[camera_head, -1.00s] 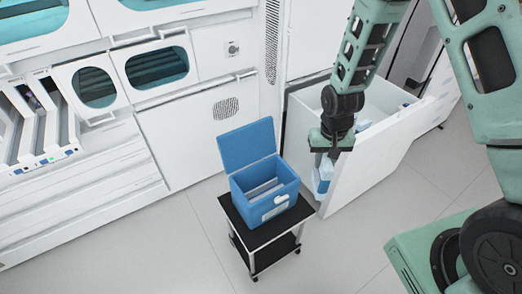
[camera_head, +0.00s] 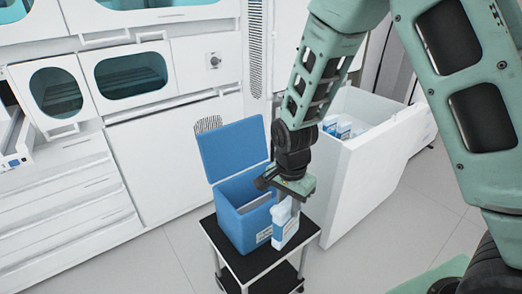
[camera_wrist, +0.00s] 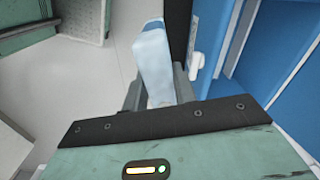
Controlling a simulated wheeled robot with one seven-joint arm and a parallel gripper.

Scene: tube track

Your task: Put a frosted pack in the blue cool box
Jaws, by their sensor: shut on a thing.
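My gripper (camera_head: 290,201) is shut on a white and light-blue frosted pack (camera_head: 284,228). The pack hangs upright below the fingers, at the right front of the blue cool box (camera_head: 236,225). In the wrist view the pack (camera_wrist: 152,52) is between the fingers, and the cool box (camera_wrist: 215,70) is just to its right. The box stands with its lid (camera_head: 232,150) raised. My gripper and wrist partly hide its opening. The pack appears beside the box, not inside it; I cannot tell whether they touch.
The cool box stands on a small black-topped cart (camera_head: 262,262). An open white drawer (camera_head: 352,190) with more packs (camera_head: 343,130) is behind and to the right. White cabinets (camera_head: 165,140) line the back. Grey floor at front left is clear.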

